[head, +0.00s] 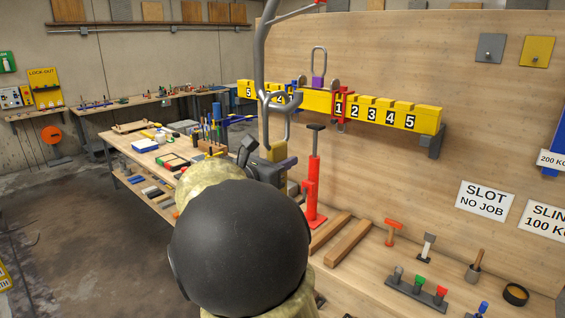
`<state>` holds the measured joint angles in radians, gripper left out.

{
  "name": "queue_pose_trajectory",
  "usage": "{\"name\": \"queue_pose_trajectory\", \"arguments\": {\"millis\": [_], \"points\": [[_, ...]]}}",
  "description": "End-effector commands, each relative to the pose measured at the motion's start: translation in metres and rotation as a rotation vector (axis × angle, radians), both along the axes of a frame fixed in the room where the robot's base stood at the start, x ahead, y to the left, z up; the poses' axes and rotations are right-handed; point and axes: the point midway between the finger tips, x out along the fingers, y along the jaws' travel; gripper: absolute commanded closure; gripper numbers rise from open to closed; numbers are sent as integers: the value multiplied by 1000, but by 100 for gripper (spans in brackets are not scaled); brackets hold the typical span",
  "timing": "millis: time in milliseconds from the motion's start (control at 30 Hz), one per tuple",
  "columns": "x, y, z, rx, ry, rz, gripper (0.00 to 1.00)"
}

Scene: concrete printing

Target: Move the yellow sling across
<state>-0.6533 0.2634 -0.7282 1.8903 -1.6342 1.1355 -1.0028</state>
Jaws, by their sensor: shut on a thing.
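A yellow block with a grey link rising from it, which looks like the yellow sling (273,152), shows just beyond my wrist. My gripper (268,164) is shut on it, and my dark round arm joint hides much of the fingers. The sling is below the yellow numbered beam (372,109) on the wooden wall. A grey curved hook (263,65) hangs close above and in front of the beam. I cannot tell whether the sling's link touches the hook. A grey link with a purple block (318,82) stands at the beam's middle.
A red post (314,185) with a black top stands just right of my gripper. A cluttered workbench (160,152) is at the left. Open floor (90,240) lies at lower left.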

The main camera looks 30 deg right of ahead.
Motion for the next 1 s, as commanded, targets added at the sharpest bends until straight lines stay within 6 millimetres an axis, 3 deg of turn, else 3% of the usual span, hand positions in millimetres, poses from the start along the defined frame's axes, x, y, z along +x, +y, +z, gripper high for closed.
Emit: {"name": "queue_pose_trajectory", "arguments": {"millis": [1000], "points": [[0, 1, 41, -1, -1, 2, 100]]}}
